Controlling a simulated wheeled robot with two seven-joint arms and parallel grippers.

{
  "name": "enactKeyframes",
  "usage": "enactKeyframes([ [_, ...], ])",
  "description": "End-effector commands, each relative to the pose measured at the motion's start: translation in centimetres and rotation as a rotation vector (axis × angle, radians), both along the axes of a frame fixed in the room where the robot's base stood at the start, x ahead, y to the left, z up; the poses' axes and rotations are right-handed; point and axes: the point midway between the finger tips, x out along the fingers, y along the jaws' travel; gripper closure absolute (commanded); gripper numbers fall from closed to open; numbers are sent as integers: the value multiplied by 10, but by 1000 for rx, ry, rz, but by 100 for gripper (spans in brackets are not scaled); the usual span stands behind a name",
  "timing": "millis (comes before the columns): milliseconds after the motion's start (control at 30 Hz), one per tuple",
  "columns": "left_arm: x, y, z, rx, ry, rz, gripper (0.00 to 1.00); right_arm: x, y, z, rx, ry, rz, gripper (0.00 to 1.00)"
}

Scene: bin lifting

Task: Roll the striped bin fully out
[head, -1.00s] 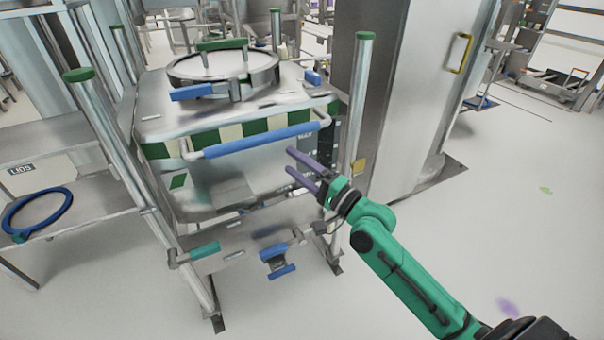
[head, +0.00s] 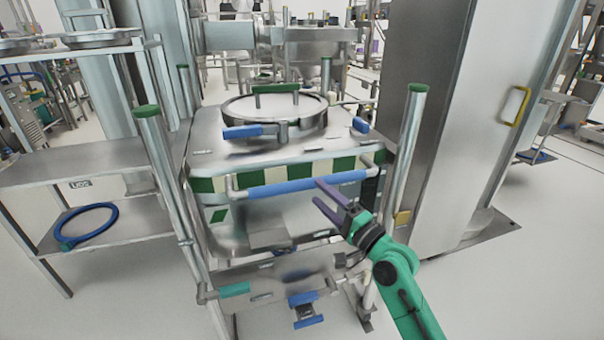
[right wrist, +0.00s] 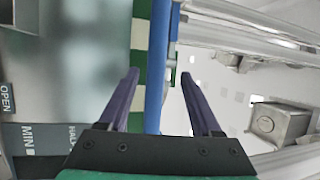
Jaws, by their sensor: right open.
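The striped bin (head: 218,226) is a metal bin with a green and cream checked band (head: 346,164) and a round lid (head: 310,108) on top. It stands between metal posts of a frame. A blue handle bar (head: 290,187) runs along its front; in the right wrist view the bar (right wrist: 157,60) lies lengthwise between my fingers as seen. My right gripper (head: 315,190) is open at the right part of the bar, its fingertips overlapping or just below the bar in the head view. I cannot tell whether they touch. My left gripper is out of view.
A steel shelf with a blue hose ring (head: 87,224) stands at left. A large steel cabinet (head: 455,130) with a yellow handle (head: 515,106) stands close at right. Lower on the frame are a green grip (head: 235,290) and a blue-handled part (head: 304,300). Floor is clear at lower right.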

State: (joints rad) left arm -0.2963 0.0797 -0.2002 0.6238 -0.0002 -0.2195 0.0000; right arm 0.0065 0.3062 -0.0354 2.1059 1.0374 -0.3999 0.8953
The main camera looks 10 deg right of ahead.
Motion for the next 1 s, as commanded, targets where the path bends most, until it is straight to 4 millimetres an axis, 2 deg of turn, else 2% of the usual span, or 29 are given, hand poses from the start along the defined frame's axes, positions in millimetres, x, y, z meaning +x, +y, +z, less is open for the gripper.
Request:
enactKeyframes([
  [100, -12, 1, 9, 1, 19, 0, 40, 30, 15, 12, 3, -2, 2, 34],
  [300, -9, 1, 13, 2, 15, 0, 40, 67, 33, 15, 2, 1, -1, 34],
  [433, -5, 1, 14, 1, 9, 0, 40, 76, 38, 16, 0, 1, 0, 34],
  [667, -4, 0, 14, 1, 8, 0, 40, 76, 38, 15, 0, 1, -1, 34],
  [700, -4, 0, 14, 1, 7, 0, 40, 76, 38, 15, 0, 1, -1, 50],
  [833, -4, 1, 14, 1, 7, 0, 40, 76, 38, 15, -1, 2, -1, 100],
  [1000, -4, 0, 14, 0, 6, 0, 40, 76, 38, 15, 0, 2, -1, 100],
])
